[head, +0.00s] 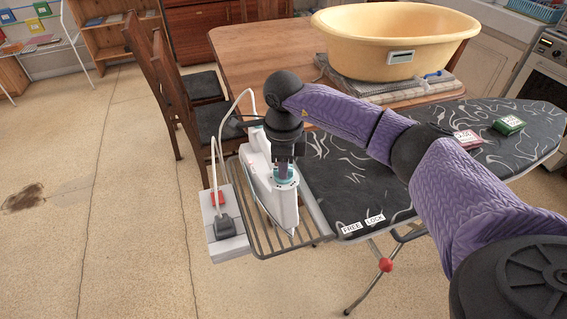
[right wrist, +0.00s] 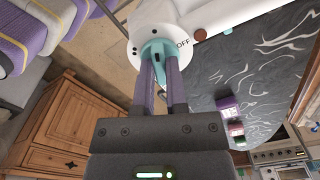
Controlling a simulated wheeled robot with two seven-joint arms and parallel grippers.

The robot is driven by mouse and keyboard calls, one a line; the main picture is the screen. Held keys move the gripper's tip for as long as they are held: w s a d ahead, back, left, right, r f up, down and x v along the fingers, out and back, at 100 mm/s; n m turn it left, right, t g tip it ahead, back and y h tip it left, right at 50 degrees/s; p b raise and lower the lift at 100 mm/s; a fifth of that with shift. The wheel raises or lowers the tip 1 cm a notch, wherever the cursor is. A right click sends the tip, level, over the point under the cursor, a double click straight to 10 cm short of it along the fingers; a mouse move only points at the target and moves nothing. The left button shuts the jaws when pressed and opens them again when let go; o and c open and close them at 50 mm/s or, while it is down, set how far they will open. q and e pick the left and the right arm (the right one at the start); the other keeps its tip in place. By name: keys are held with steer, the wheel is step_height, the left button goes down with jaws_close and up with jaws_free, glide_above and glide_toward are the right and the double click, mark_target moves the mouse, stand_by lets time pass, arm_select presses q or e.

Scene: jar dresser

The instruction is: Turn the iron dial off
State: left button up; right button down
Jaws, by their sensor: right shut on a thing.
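The white iron (head: 287,210) sits on the wire rest (head: 310,237) at the left end of the ironing board. Its teal dial (right wrist: 157,47) is on a round white base marked OFF, with the label to the right of the dial in the right wrist view. My right gripper (right wrist: 159,66) comes down on the iron from above, and its two purple fingers are shut on the dial, one on each side. In the head view the gripper (head: 284,170) partly covers the dial. I cannot tell exactly where the dial points. My left gripper is not in view.
A power strip (head: 228,246) with a plugged cord and a red switch (head: 217,198) hangs beside the rest. The patterned ironing board (head: 350,190) holds small pink and green boxes (head: 508,125). A yellow basin (head: 395,40) stands on the table behind.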

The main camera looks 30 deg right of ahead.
steer(key=m+p, duration=0.2)
steer(key=m, duration=0.2)
steer(key=shift+r, duration=0.15)
steer(key=m+p, duration=0.1)
steer(key=m, duration=0.2)
steer(key=shift+m+p, duration=0.3)
steer(key=shift+p, duration=0.05)
steer(key=m+p, duration=0.1)
steer(key=m, duration=0.2)
steer(key=shift+m+p, duration=0.8)
steer(key=shift+m, duration=0.5)
steer(key=c, duration=0.7)
jaws_free()
steer(key=shift+o, duration=0.2)
